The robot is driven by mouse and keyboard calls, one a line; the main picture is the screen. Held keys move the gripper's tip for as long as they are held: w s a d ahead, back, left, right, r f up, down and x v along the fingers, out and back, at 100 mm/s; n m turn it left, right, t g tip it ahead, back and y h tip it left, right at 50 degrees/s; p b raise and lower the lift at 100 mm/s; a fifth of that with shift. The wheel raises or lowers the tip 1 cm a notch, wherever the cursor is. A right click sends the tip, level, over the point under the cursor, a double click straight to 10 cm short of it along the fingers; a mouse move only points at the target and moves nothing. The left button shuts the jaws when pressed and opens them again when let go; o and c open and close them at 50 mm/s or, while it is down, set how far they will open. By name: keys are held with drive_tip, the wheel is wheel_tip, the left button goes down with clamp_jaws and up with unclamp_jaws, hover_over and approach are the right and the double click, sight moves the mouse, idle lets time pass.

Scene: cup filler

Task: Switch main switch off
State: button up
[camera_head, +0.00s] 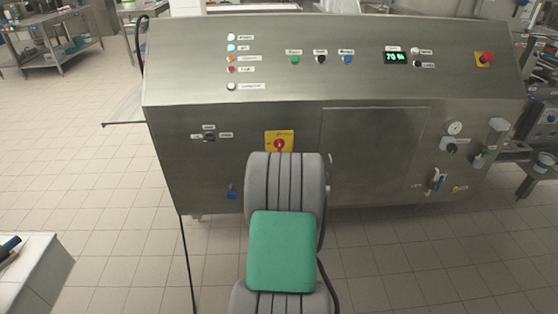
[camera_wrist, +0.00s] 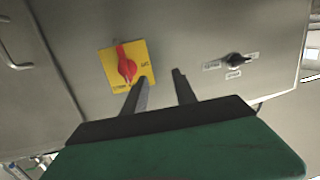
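The main switch is a red rotary knob (camera_head: 279,144) on a yellow plate (camera_head: 289,134) on the front of the steel machine. My grey arm with its green pad reaches up to just below it and overlaps the plate's lower edge. In the wrist view the red knob (camera_wrist: 126,67) and yellow plate (camera_wrist: 108,57) lie just left of the fingers, with the knob's handle roughly upright in the picture. My gripper (camera_wrist: 160,75) is open and empty, its two dark fingers apart and pointing towards the panel. The fingers are hidden by my arm in the head view.
A black selector switch (camera_head: 209,137) sits left of the main switch and also shows in the wrist view (camera_wrist: 236,59). A flat panel door (camera_head: 375,145) lies to the right. A blue handle (camera_head: 232,192) is low left. A red emergency button (camera_head: 487,58) is upper right.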

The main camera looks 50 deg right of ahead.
sight(280, 147)
drive_tip(key=s+d+f+m+h, duration=0.2)
drive_tip(key=s+d, duration=0.2)
drive_tip(key=shift+g, duration=0.3)
drive_tip(key=x, duration=0.5)
drive_tip(key=r+x, duration=0.1)
drive_tip(key=x, duration=0.1)
drive_tip(key=shift+d+p, duration=0.3)
drive_tip(key=shift+p, duration=0.05)
clamp_jaws()
